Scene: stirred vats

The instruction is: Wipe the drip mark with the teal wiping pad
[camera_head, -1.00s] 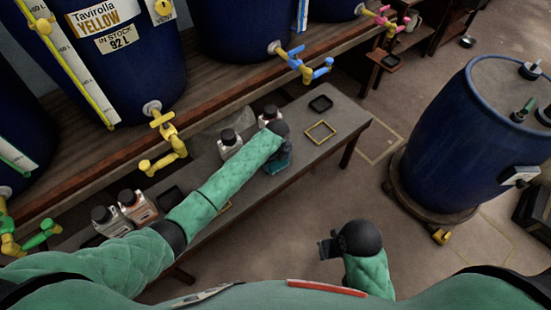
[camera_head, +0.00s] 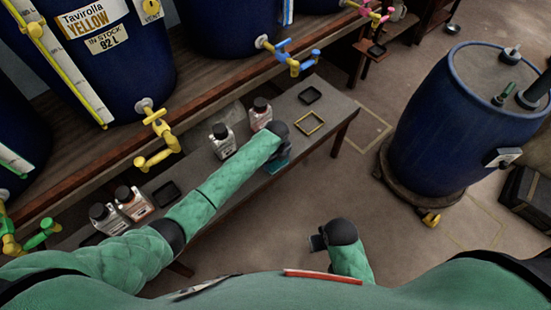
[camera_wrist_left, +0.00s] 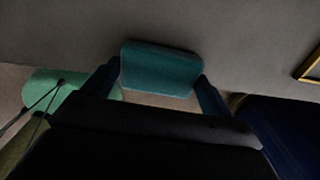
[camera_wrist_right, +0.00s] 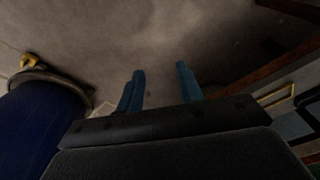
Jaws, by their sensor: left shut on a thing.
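My left gripper (camera_head: 281,152) is over the front edge of the narrow grey table (camera_head: 236,180). It is shut on the teal wiping pad (camera_wrist_left: 160,68), which sits between its two blue fingers in the left wrist view. The pad also shows below the gripper in the head view (camera_head: 278,166). I cannot tell whether the pad touches the tabletop. My right gripper (camera_wrist_right: 160,78) hangs over the floor, its two fingers apart with nothing between them. I cannot make out the drip mark in any view.
Two bottles (camera_head: 222,140) stand behind my left gripper, and two more (camera_head: 132,202) stand further left. A black tray (camera_head: 310,95) and a yellow square outline (camera_head: 309,123) are on the table's right end. A blue drum (camera_head: 455,120) stands at right. Yellow (camera_head: 157,137) and blue (camera_head: 290,58) taps overhang.

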